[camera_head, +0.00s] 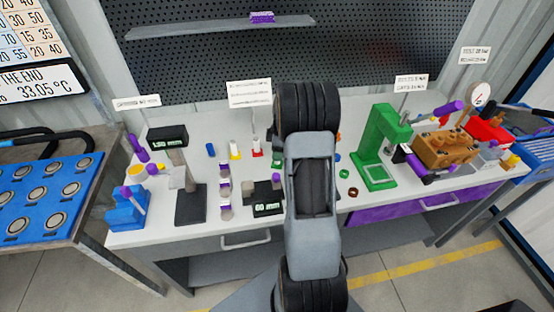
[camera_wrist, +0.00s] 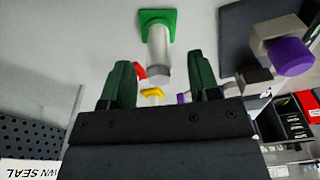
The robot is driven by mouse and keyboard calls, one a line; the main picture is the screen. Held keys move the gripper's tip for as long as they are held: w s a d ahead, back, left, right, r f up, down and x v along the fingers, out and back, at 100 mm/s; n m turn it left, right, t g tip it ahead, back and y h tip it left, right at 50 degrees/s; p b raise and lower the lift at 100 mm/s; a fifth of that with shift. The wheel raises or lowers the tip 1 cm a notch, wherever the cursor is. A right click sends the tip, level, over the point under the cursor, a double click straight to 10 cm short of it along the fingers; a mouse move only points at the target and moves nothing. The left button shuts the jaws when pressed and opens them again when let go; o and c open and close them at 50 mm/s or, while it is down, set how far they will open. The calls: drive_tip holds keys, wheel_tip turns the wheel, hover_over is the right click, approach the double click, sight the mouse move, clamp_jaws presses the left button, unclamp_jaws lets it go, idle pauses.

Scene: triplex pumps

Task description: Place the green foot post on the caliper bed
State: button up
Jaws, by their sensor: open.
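The green foot post (camera_wrist: 158,52) stands in the wrist view, its pale cylinder rising from a square green foot (camera_wrist: 158,17). In the head view a bit of green (camera_head: 277,163) beside my arm appears to be its foot. My gripper (camera_wrist: 160,70) is open, with dark green fingers on either side of the post's free end in the picture; I cannot tell whether they touch it. My arm hides the gripper in the head view. The likely caliper (camera_head: 267,209) has a dark display and purple knob; a grey block with a purple knob (camera_wrist: 291,56) also shows right in the wrist view. Its bed is not clearly visible.
Red (camera_head: 257,150), yellow (camera_head: 235,152) and blue (camera_head: 211,150) foot posts stand left of my arm. A green press (camera_head: 378,150) stands to the right.

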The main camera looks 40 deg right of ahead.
drive_tip(key=shift+w+a+f, duration=0.15)
drive_tip(key=shift+f, duration=1.35)
drive_tip(key=shift+c, duration=0.5)
clamp_jaws()
drive_tip(key=shift+r, duration=0.15)
